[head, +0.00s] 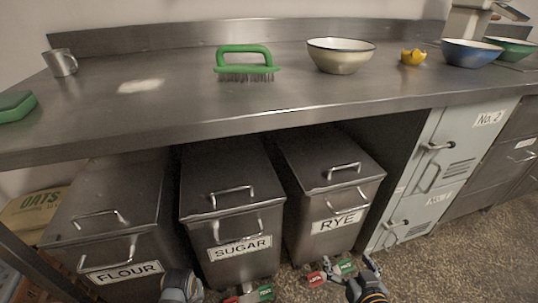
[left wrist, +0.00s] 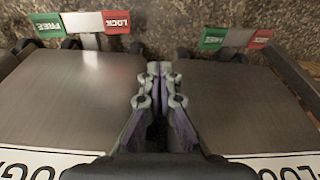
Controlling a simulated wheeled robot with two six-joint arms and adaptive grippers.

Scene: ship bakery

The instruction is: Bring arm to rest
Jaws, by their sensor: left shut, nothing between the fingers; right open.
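My right arm shows at the bottom of the head view. Its gripper (head: 369,266) is low, in front of the RYE bin (head: 348,200) near the floor, and looks open and empty. My left arm shows only in part at the bottom edge, in front of the gap between the FLOUR bin (head: 108,215) and the SUGAR bin (head: 232,200). In the left wrist view my left gripper (left wrist: 160,70) has its fingertips together with nothing between them. It points down between two labelled metal bins, apart from the floor.
Red and green wheel locks (head: 248,294) stick out at the bins' feet. Above runs a steel counter (head: 190,105) with a green brush (head: 245,64), a cream bowl (head: 340,56), a blue bowl (head: 470,53) and a metal mug (head: 61,63). Lockers (head: 440,160) stand right. Floor (head: 460,255) at right is clear.

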